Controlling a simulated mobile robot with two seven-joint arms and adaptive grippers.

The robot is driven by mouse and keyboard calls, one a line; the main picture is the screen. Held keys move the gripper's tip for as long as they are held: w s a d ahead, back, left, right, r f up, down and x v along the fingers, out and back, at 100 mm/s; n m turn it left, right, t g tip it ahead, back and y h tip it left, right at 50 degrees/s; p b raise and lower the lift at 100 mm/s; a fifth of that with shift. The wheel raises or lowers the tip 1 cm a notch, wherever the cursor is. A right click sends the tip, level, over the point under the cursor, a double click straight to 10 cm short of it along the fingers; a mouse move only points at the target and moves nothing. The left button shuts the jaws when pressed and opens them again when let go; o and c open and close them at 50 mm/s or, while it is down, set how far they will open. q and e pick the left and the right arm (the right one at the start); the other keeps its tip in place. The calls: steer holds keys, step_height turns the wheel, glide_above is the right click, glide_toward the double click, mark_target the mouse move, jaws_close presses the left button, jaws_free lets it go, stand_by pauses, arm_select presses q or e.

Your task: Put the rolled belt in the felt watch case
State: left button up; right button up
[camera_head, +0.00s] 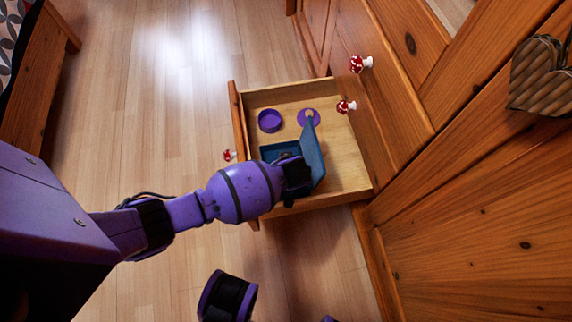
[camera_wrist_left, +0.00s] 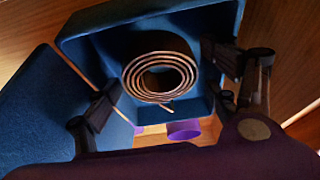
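The felt watch case (camera_head: 270,152) is a blue box with its lid (camera_head: 314,155) standing open, inside the pulled-out drawer. The rolled belt (camera_wrist_left: 135,72) is a dark spiral with pale edges. In the left wrist view it lies within the walls of the case (camera_wrist_left: 85,45), with its loose end toward the near side. My left gripper (camera_head: 297,177) is over the case in the head view and hides part of it. In the left wrist view its fingers (camera_wrist_left: 163,70) are spread wide on either side of the belt, with gaps to it.
The wooden drawer (camera_head: 352,165) also holds a round purple container (camera_head: 269,121) and a purple disc-based item (camera_head: 303,121) with a pale upright part. A bed frame (camera_head: 38,85) stands at the far left; the floor between is clear.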

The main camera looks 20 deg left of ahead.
steer(key=shift+s, duration=0.25)
arm_select(q)
steer(key=shift+r, duration=0.15)
steer(key=p+v, duration=0.6)
steer(key=v, duration=0.6)
arm_select(e)
step_height(320, 180, up, 6)
steer(key=shift+w+m, duration=0.3)
steer(key=shift+w, duration=0.1)
arm_select(q)
steer(key=shift+a, duration=0.1)
arm_select(e)
steer(key=shift+a+r, duration=0.1)
steer(key=shift+r, duration=0.05)
